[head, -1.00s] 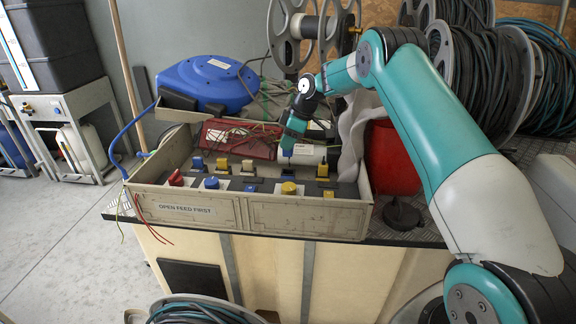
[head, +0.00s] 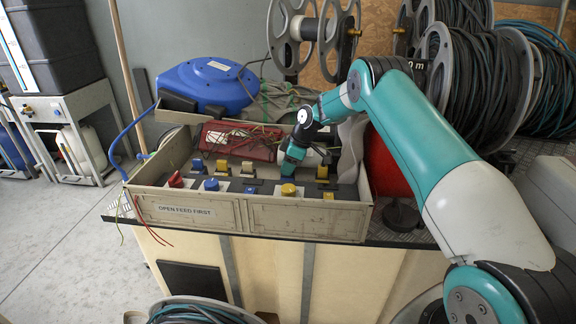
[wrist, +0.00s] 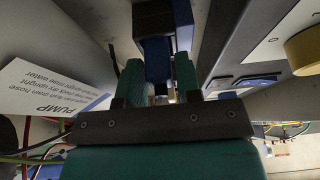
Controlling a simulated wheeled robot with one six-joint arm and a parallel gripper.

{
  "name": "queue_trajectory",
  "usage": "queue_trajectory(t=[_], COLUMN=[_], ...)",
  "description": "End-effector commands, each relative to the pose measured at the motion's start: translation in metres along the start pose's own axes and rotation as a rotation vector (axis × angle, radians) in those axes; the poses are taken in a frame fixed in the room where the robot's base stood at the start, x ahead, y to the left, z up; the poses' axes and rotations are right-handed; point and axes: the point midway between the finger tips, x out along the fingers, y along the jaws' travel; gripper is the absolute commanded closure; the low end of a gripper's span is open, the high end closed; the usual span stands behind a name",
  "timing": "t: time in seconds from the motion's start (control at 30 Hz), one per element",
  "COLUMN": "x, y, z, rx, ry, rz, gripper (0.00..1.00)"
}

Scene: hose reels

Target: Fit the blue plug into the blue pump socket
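My gripper (head: 284,171) points down into the open box, behind the large yellow knob. In the wrist view its two teal fingers (wrist: 159,82) close on both sides of a blue block, which looks like the blue plug (wrist: 157,60). A black part (wrist: 153,16) lies beyond the plug, and another blue piece (wrist: 184,25) is just right of it. I cannot tell whether that piece is the pump socket, or whether the plug touches it. A white card reading PUMP (wrist: 50,92) is on the left. In the head view the gripper hides most of the plug.
The box (head: 190,212) has a raised front wall marked OPEN FEED FIRST. Inside are blue knobs (head: 211,184), a red knob (head: 175,179) and a large yellow knob (head: 289,189). A red case (head: 237,140) with loose wires stands behind. A red bucket (head: 384,168) is close on the right.

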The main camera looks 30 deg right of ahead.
Motion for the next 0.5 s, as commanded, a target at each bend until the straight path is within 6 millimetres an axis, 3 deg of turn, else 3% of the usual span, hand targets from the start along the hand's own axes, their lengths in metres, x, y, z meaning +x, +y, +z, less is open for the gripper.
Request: queue_trajectory(t=[0.07,0.33,0.5], x=[-0.001,-0.002,-0.019], y=[0.0,0.0,0.001], z=[0.0,-0.001,-0.001], rx=[0.0,0.0,0.0], ry=[0.0,0.0,0.001], rz=[0.0,0.0,0.003], gripper=[0.52,0.52,0.52])
